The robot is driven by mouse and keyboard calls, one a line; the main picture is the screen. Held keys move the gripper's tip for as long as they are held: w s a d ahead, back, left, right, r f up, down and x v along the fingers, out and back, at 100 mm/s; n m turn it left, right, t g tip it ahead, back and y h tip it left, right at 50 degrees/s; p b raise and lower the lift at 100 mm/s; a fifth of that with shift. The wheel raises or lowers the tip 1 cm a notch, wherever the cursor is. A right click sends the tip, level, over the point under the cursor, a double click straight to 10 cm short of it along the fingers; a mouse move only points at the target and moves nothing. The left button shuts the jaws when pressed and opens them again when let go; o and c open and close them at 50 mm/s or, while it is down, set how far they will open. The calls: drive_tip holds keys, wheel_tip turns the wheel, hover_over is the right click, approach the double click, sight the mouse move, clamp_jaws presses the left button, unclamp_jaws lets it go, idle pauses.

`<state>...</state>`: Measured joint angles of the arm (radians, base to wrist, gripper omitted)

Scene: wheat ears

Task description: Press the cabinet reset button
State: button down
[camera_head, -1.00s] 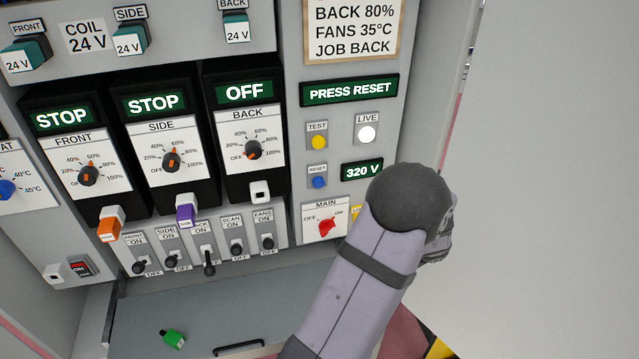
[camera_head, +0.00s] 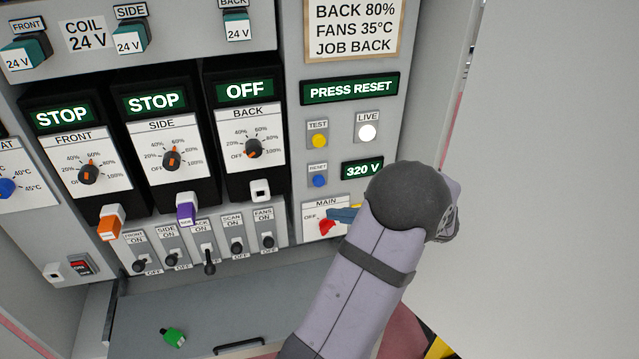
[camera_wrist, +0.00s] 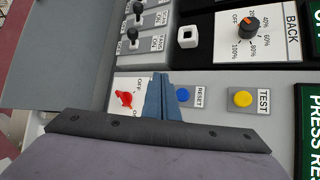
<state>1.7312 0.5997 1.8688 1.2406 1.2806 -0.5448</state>
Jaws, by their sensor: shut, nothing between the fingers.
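The blue RESET button (camera_head: 319,181) sits on the grey cabinet panel below the yellow TEST button (camera_head: 319,141). It also shows in the wrist view (camera_wrist: 183,94). My gripper (camera_head: 333,214) has blue fingers that are shut and empty. In the head view its tips are in front of the MAIN plate, below and right of the RESET button. In the wrist view the fingers (camera_wrist: 160,80) lie between the red MAIN knob (camera_wrist: 124,98) and the RESET button, close beside the button. I cannot tell how far the tips are from the panel. A green display reads PRESS RESET (camera_head: 350,90).
The red MAIN knob (camera_head: 326,227) is just left of my fingers in the head view. A white LIVE lamp (camera_head: 367,133) and a 320 V display (camera_head: 362,169) are nearby. Toggle switches (camera_head: 209,263) stand out at lower left. A green plug (camera_head: 173,337) lies on the shelf.

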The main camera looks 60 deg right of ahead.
sight(315, 186)
drive_tip(key=shift+w, duration=0.1)
drive_tip(key=w+d, duration=0.6)
idle(0.6)
drive_tip(key=shift+w+d+f, duration=0.1)
drive_tip(key=shift+w+d, duration=0.1)
drive_tip(key=shift+d, duration=0.05)
idle(1.9)
drive_tip(key=shift+w+d, duration=0.15)
drive_tip(key=shift+w+d+b, duration=0.3)
drive_tip(key=shift+w+d, duration=0.05)
drive_tip(key=shift+d, duration=0.05)
idle(1.2)
drive_tip(key=shift+s+a, duration=0.1)
drive_tip(key=shift+s+a+b, duration=0.45)
drive_tip(key=shift+s+a, duration=0.15)
idle(0.5)
